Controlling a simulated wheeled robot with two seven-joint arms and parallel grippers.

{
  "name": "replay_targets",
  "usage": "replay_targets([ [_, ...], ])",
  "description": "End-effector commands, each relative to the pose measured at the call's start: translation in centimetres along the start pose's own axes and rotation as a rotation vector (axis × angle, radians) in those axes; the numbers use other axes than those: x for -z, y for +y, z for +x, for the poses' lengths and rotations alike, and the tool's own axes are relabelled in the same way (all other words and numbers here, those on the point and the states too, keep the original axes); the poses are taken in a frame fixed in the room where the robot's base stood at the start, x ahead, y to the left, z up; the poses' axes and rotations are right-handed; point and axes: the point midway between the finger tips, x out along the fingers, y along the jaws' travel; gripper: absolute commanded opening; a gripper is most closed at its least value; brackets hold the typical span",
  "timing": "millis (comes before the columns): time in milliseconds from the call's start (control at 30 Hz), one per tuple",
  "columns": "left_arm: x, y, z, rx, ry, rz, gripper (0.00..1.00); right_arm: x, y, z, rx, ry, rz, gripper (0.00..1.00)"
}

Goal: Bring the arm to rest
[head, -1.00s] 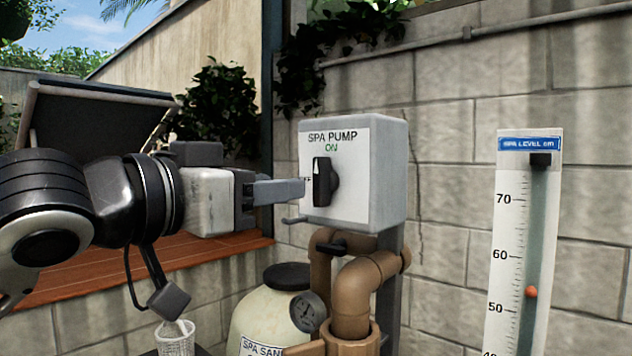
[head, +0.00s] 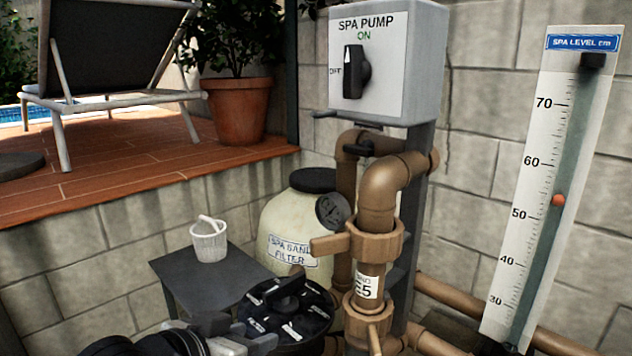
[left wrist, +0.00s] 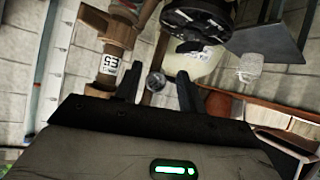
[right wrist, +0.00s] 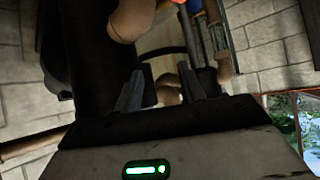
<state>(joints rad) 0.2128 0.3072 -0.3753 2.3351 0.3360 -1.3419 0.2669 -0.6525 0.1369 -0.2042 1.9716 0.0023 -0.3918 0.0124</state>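My left gripper (head: 256,338) is low at the bottom edge of the head view, with its arm coming in from the bottom left. It is well below the spa pump box (head: 420,60) and touches nothing that I can see. In the left wrist view its two fingers (left wrist: 157,88) stand apart with nothing held between them. My right gripper (right wrist: 160,85) shows only in the right wrist view; its fingers are apart with no object clearly between them. The black pump knob (head: 354,72) stands upright, below the green word ON.
A dark filter valve lid (head: 290,318) is close beside my left gripper. Brown pipes (head: 378,195), a cream sand filter (head: 290,225) and a small table (head: 190,268) with a white basket (head: 209,243) stand around it. A level gauge (head: 545,190) is on the right.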

Motion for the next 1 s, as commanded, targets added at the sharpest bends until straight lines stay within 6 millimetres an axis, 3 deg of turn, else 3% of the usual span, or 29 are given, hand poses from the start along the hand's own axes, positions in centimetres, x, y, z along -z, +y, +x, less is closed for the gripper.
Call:
replay_targets([
  [33, -3.6, -0.5, -0.1, 0.028, -0.073, -0.032, 0.40, 0.0, 0.0, 0.0, 0.000, 0.000, 0.000, 0.40],
  [200, -13.5, -2.1, -2.2, 0.133, -0.300, -0.086, 0.40, 0.0, 0.0, 0.0, 0.000, 0.000, 0.000, 0.40],
  [300, -18.1, -2.6, -4.1, 0.181, -0.416, -0.108, 0.40, 0.0, 0.0, 0.0, 0.000, 0.000, 0.000, 0.40],
  [500, -25.2, -3.0, -8.3, 0.252, -0.622, -0.135, 0.40, 0.0, 0.0, 0.0, 0.000, 0.000, 0.000, 0.40],
  [600, -28.2, -2.9, -10.6, 0.282, -0.720, -0.144, 0.40, 0.0, 0.0, 0.0, 0.000, 0.000, 0.000, 0.40],
  [1000, -30.5, -3.2, -2.1, 0.246, -0.381, -0.087, 0.40, -0.4, 0.1, 0.1, -0.003, -0.005, -0.001, 0.40],
])
